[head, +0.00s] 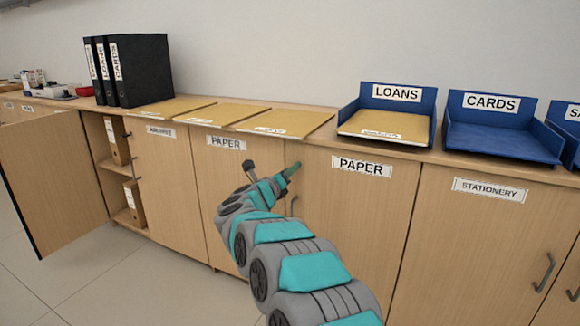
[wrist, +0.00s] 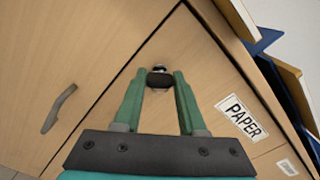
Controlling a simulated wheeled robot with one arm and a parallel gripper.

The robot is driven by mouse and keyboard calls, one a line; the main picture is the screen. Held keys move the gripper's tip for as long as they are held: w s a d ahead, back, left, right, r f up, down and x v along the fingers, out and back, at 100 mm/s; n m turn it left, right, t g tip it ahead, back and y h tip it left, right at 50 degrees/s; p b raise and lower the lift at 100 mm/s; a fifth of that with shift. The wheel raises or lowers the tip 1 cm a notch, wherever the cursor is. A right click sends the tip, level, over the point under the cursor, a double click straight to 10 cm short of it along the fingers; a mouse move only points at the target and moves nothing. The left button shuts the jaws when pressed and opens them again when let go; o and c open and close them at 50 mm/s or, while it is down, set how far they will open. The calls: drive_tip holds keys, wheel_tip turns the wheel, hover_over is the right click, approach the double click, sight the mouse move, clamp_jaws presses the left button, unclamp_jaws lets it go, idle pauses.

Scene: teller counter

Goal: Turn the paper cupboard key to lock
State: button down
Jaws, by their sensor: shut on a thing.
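The paper cupboard has wood doors with PAPER labels; its right door (head: 350,215) appears closed in the head view. A small key (wrist: 160,79) with a dark head sits in a round metal lock near the door seam in the wrist view. My gripper (wrist: 160,84) has its two green fingers shut on the key's head, one on each side. In the head view my gripper (head: 293,168) is at the upper edge of this door, and the key is hidden there. The key's exact turn angle is hard to tell.
A handle (wrist: 58,110) stands out from the door across the seam. The counter above holds a LOANS tray (head: 388,113), a CARDS tray (head: 500,125), flat folders (head: 225,115) and black binders (head: 140,70). A cupboard door (head: 50,180) at far left stands open.

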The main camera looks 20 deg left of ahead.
drive_tip(key=n+p, duration=0.8)
drive_tip(key=n, duration=0.2)
drive_tip(key=shift+a, duration=0.15)
drive_tip(key=shift+n, duration=0.4)
drive_tip(key=shift+c, duration=2.4)
unclamp_jaws()
drive_tip(key=shift+f, duration=0.1)
drive_tip(key=shift+s, duration=0.1)
drive_tip(key=s, duration=0.7)
drive_tip(key=shift+s+a+b, duration=0.3)
drive_tip(key=shift+s+b, duration=0.05)
